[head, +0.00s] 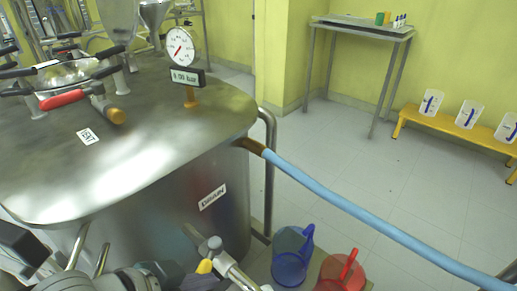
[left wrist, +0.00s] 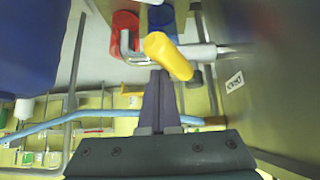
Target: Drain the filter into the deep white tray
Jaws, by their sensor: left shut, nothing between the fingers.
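The filter is a large steel vessel (head: 160,215) at the left of the head view, with a label on its side. Low on its side is a metal drain valve (head: 228,262) with a yellow handle (head: 205,266). In the left wrist view the yellow handle (left wrist: 168,56) lies just beyond the fingertips of my left gripper (left wrist: 160,78). This gripper is shut and empty; whether it touches the handle I cannot tell. In the head view it is low, beside the handle, partly cut off. My right gripper is not in view. I see no deep white tray.
A blue jug (head: 291,262) and a red jug (head: 340,272) stand right of the valve. A blue hose (head: 360,212) runs from the vessel to the lower right. A yellow bench (head: 455,128) holds white containers. A grey table (head: 362,25) stands behind. Floor between is clear.

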